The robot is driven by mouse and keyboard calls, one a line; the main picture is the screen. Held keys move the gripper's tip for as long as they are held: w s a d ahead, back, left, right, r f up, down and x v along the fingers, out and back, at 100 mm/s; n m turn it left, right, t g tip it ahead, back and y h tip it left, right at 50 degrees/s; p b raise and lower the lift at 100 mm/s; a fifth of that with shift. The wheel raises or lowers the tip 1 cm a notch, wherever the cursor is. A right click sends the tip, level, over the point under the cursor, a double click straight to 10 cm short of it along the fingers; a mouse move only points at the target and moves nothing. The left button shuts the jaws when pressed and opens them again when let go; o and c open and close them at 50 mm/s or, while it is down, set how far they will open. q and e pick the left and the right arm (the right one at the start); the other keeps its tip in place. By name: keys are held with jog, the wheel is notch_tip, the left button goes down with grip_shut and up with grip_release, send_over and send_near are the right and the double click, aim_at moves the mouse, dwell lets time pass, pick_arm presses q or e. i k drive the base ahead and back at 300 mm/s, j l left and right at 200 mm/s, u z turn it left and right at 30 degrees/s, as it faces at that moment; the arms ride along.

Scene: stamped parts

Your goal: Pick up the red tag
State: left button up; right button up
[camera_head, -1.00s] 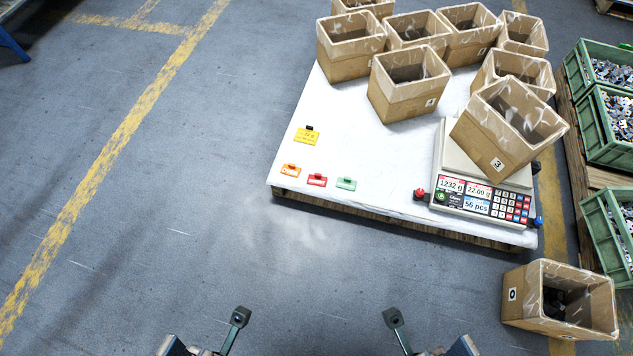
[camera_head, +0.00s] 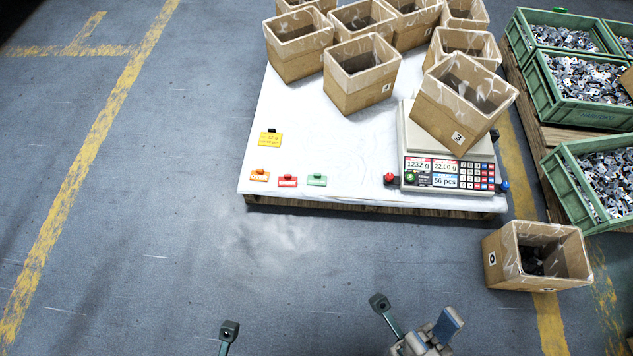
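The red tag (camera_head: 288,181) lies on the white top of the pallet near its front edge. It stands between an orange tag (camera_head: 260,175) on its left and a green tag (camera_head: 317,180) on its right. My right gripper (camera_head: 415,312) is at the bottom, in front of the pallet, with its fingers spread apart and nothing between them. My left gripper (camera_head: 228,331) shows only one dark finger at the bottom edge; the rest is out of frame. Both grippers are apart from the red tag.
A yellow tag (camera_head: 271,139) lies behind the small tags. A counting scale (camera_head: 446,172) carries a cardboard box (camera_head: 449,120). Several boxes stand behind. Another box (camera_head: 505,262) is on the floor at right. Green crates (camera_head: 580,112) of metal parts stand far right. The floor before the pallet is clear.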

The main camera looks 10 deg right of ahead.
aim_at(286, 181)
jog(key=i+z, duration=0.25)
jog(key=i, duration=0.2)
jog(key=i+j+z, duration=0.1)
jog(key=i+z, duration=0.15)
jog(key=i, duration=0.15)
jog(key=i+j+z, duration=0.2)
jog(key=i, duration=0.2)
jog(key=i+j+z, duration=0.25)
jog(key=i, duration=0.15)
